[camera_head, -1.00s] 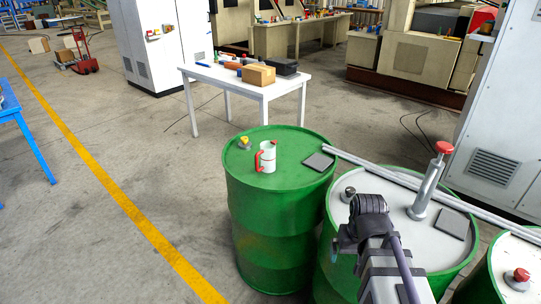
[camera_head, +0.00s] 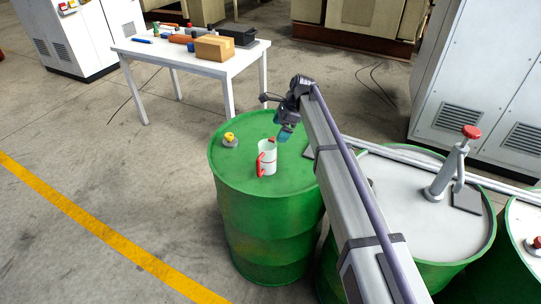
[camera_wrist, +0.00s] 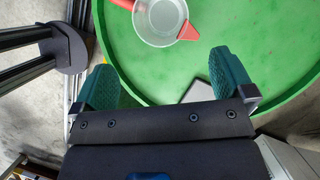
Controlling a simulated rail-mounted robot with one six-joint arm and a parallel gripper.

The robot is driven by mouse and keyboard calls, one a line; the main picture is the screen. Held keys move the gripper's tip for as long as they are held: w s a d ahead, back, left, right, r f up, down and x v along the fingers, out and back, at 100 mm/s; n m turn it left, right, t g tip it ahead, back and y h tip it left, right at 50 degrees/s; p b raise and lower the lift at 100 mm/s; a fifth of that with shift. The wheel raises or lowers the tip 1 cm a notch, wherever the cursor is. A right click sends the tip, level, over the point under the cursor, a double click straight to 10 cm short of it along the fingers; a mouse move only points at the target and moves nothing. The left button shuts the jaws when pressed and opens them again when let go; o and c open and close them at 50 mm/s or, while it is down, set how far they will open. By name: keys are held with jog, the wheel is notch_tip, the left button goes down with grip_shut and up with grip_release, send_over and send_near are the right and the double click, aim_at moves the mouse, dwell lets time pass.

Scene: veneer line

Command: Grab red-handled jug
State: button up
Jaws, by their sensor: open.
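The jug (camera_head: 267,157) is white or clear with a red handle (camera_head: 261,164) and a red spout. It stands upright on the green drum (camera_head: 262,229). The wrist view shows the jug (camera_wrist: 158,22) from above at the top of the picture, with its red handle (camera_wrist: 122,4) to the left and red spout (camera_wrist: 188,32) to the right. My gripper (camera_head: 284,134) is above the drum, just right of the jug. In the wrist view my gripper (camera_wrist: 168,82) has its two teal fingers apart, with nothing between them. The jug lies beyond the fingertips, not touching them.
A yellow-topped knob (camera_head: 230,139) sits on the drum left of the jug. A grey-topped drum (camera_head: 415,205) with a red-capped pump (camera_head: 452,165) stands to the right. A white table (camera_head: 190,62) stands behind.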

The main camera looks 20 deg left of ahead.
aim_at(272, 145)
jog(key=b+x, duration=0.5)
jog(key=shift+f, duration=0.45)
jog(key=shift+a+f, duration=0.1)
jog(key=shift+a, duration=0.2)
jog(key=b+x, duration=0.5)
jog(key=shift+w+d+f, duration=0.1)
jog(key=shift+d+f, duration=0.05)
jog(key=shift+f, duration=0.1)
jog(key=shift+r, duration=0.3)
jog(key=shift+c, duration=0.3)
jog(key=c, duration=0.9)
